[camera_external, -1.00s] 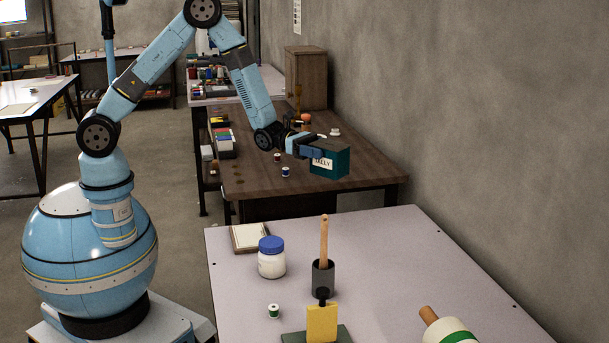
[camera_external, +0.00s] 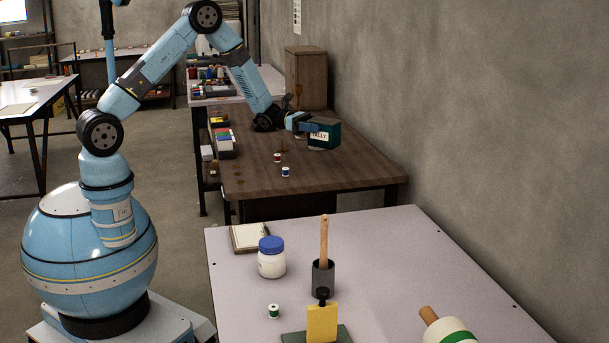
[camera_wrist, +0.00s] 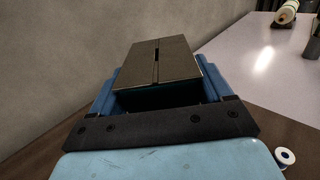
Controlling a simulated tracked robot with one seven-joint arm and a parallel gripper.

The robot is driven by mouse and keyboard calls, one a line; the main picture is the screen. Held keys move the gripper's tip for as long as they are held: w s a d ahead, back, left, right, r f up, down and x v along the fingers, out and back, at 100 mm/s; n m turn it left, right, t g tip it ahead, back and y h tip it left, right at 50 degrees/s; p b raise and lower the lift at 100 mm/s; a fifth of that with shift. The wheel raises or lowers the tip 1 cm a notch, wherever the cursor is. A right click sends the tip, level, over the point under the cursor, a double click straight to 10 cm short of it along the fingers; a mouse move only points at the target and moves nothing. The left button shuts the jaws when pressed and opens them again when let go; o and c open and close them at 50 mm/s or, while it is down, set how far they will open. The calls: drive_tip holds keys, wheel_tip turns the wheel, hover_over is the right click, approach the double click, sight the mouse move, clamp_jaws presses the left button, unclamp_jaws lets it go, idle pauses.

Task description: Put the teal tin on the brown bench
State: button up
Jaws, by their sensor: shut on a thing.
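The teal tin (camera_external: 328,138) is a box with a dark top and a white label with dark lettering. My gripper (camera_external: 312,126) is shut on it, with the jaws on its sides. In the wrist view the tin's dark slotted lid (camera_wrist: 158,62) shows between the blue jaws of my gripper (camera_wrist: 155,95). The brown bench (camera_external: 340,172) is the dark wooden-topped table along the wall. The tin is over the back right part of its top. Whether its underside touches the wood I cannot tell.
Two thread spools (camera_external: 285,172) stand on the brown bench, with a tray of coloured items (camera_external: 223,140) at its left edge. A wooden cabinet (camera_external: 306,78) stands behind. A pale table (camera_external: 400,260) in front holds a jar (camera_external: 271,260) and tools. The bench's front right is clear.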

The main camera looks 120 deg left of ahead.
sight(317, 145)
drive_tip(key=shift+f, duration=3.15)
drive_tip(key=shift+f, duration=0.55)
drive_tip(key=o, duration=1.3)
